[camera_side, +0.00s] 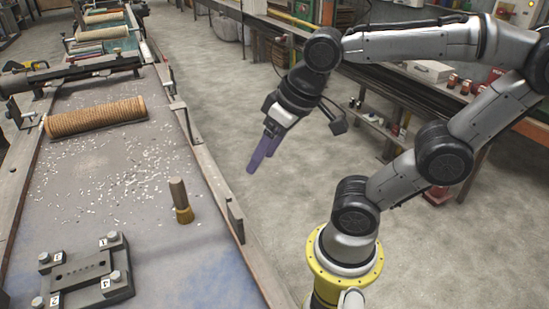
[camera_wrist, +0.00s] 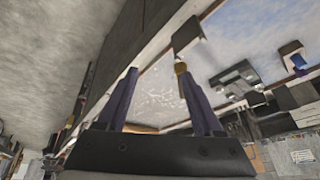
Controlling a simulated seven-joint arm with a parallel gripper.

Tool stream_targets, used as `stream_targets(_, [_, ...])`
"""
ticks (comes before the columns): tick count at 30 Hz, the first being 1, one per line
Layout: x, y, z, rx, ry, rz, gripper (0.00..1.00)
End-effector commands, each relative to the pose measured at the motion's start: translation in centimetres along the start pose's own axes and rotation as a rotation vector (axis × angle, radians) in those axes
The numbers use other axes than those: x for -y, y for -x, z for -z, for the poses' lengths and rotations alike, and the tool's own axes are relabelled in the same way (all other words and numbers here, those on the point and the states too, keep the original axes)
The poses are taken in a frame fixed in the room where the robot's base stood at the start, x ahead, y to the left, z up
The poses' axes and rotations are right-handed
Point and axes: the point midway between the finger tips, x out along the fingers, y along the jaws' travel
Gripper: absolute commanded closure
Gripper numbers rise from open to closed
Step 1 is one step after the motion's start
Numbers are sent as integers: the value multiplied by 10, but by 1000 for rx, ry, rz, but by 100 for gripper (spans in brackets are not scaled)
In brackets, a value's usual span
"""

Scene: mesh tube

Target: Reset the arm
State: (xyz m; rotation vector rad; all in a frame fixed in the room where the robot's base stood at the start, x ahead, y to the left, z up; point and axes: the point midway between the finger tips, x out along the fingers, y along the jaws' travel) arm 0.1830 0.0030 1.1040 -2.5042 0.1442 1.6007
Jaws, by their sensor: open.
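My gripper (camera_side: 262,156) is in the air over the floor, to the right of the workbench (camera_side: 130,230) in the side view. Its two purple fingers point down and to the left. In the wrist view the fingers of my gripper (camera_wrist: 155,80) stand apart with nothing held between them. The arm is raised and bent, with its base on a yellow ring at the lower right of the side view.
Pale scraps lie scattered there. A shelf with bottles (camera_side: 455,84) stands behind my arm. The floor (camera_side: 300,190) around the gripper is clear.

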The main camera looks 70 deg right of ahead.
Motion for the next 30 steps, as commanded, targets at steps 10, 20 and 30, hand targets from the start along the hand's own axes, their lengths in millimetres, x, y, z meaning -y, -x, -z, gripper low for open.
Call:
stream_targets(10, [-8,-4,-22,-59,196,-3,32])
stream_targets(20, [-8,-3,-21,-58,193,-2,32])
stream_targets(30, [-8,-3,-21,-58,192,-2,32])
